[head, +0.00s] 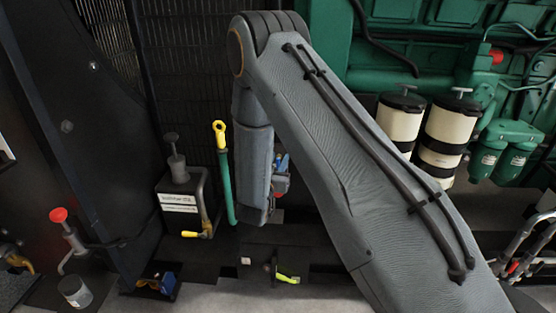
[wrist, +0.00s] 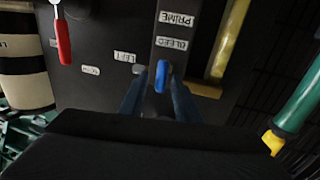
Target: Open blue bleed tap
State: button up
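The blue bleed tap (wrist: 163,76) shows in the wrist view as a bright blue handle on a dark panel, just below a "BLEED" label (wrist: 173,43). My gripper (wrist: 157,86) reaches toward the panel with its two dark blue fingers apart. The tap lies between the fingertips, closer to the right one. Whether a finger touches it cannot be told. In the head view my arm covers most of this area, and the gripper is largely hidden behind it.
A red-handled lever (wrist: 63,42) hangs left of the tap. A yellowish pipe (wrist: 229,38) and a green hose (wrist: 303,98) with a yellow end stand to the right. The head view shows cream-and-black canisters (head: 448,131) and a red-knobbed lever (head: 59,215).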

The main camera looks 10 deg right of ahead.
grip_shut()
jog(key=n, duration=0.1)
jog(key=n+b, duration=0.1)
jog(key=shift+a+f+n, duration=0.2)
jog(key=shift+n, duration=0.2)
jog(key=shift+a+n+t+b, duration=0.15)
jog(key=shift+n+t+b, duration=0.35)
jog(key=shift+n, duration=0.8)
grip_release()
